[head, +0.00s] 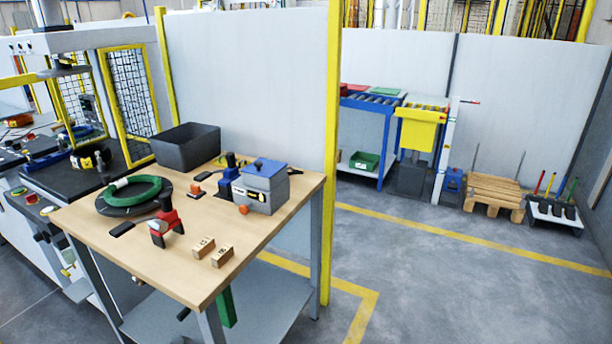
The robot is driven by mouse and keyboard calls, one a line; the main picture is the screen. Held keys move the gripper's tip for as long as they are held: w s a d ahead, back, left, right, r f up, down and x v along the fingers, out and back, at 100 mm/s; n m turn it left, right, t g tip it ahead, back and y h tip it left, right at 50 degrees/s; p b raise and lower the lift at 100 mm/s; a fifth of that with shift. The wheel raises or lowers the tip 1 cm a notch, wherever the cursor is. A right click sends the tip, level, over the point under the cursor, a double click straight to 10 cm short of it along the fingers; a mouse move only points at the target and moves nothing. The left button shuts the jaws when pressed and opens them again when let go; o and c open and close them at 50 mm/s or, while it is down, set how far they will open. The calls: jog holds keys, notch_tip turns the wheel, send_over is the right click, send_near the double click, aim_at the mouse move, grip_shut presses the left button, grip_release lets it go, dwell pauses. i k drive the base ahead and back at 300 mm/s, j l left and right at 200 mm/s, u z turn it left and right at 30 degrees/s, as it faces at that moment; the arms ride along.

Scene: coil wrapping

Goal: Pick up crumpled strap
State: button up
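I cannot pick out a crumpled strap with certainty in the head view. A small flat black piece (122,229) lies on the wooden workbench (190,275) near its left front edge, but it is too small to identify. A green coil (133,191) lies on a round black plate (112,208) on the bench's left side. A red and black hand tool (165,222) stands right of the flat black piece. My gripper is not in view.
A dark open bin (185,145), a grey box with a blue top (261,187) and two wooden blocks (212,252) are on the bench. A yellow post (331,150) and white partition (250,70) stand behind it. Floor (450,300) at right is clear.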

aim_at(293, 171)
jog(key=i+l+u, duration=0.3)
jog(key=i+l, duration=0.15)
jog(key=i+l+u, duration=0.15)
jog(key=l, duration=0.3)
jog(key=i+l+u, duration=0.3)
jog(key=l, duration=0.4)
jog(key=i+l+u, duration=0.1)
jog(key=l, duration=0.25)
jog(key=i, duration=1.1)
